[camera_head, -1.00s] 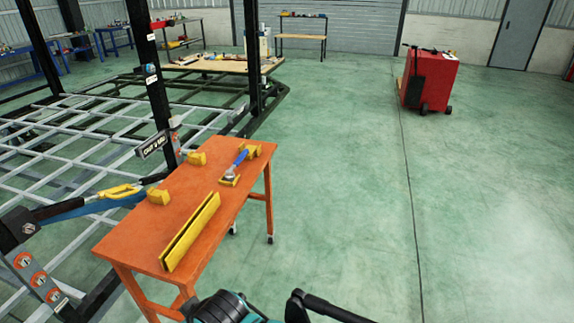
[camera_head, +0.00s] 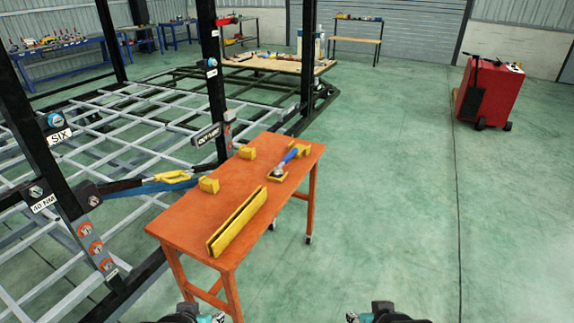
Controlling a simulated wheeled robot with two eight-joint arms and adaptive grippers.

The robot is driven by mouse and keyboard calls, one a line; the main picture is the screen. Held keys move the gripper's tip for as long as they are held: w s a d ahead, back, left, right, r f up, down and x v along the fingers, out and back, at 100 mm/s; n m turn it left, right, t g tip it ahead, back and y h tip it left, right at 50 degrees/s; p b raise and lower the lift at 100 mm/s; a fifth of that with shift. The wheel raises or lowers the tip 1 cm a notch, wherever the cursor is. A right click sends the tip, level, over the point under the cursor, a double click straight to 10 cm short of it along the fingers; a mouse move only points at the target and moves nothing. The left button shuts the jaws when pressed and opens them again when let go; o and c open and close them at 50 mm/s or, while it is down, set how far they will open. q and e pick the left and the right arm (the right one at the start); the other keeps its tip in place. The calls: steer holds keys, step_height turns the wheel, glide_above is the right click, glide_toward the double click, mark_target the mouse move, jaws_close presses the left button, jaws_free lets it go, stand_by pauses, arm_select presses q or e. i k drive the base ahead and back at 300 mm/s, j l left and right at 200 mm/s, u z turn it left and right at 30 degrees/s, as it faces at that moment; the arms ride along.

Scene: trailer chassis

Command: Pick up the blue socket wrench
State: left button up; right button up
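The blue socket wrench (camera_head: 291,156) lies on the orange table (camera_head: 236,188). Neither touches the wrench.
A long yellow holder (camera_head: 237,222) and two yellow blocks (camera_head: 208,185) are on the table. The trailer chassis frame (camera_head: 120,120) with black posts stands to the left. A red tool cart (camera_head: 488,92) stands at the right. The green floor right of the table is clear.

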mark_target(278, 173)
steer(key=u, duration=2.55)
steer(key=z, duration=2.55)
steer(key=i+u, duration=0.1)
steer(key=u, duration=0.25)
steer(key=l+u, duration=0.1)
steer(key=u, duration=0.3)
steer(key=i+l+u, duration=0.1)
steer(key=u, duration=0.25)
steer(key=i+l+u, duration=0.2)
steer(key=l, duration=0.3)
steer(key=i+l+u, duration=0.2)
steer(key=l, duration=0.3)
steer(key=i+l+u, duration=0.1)
steer(key=l+u, duration=0.15)
steer(key=l, duration=0.25)
steer(key=l+u, duration=0.2)
steer(key=l, duration=0.35)
steer(key=i, duration=0.05)
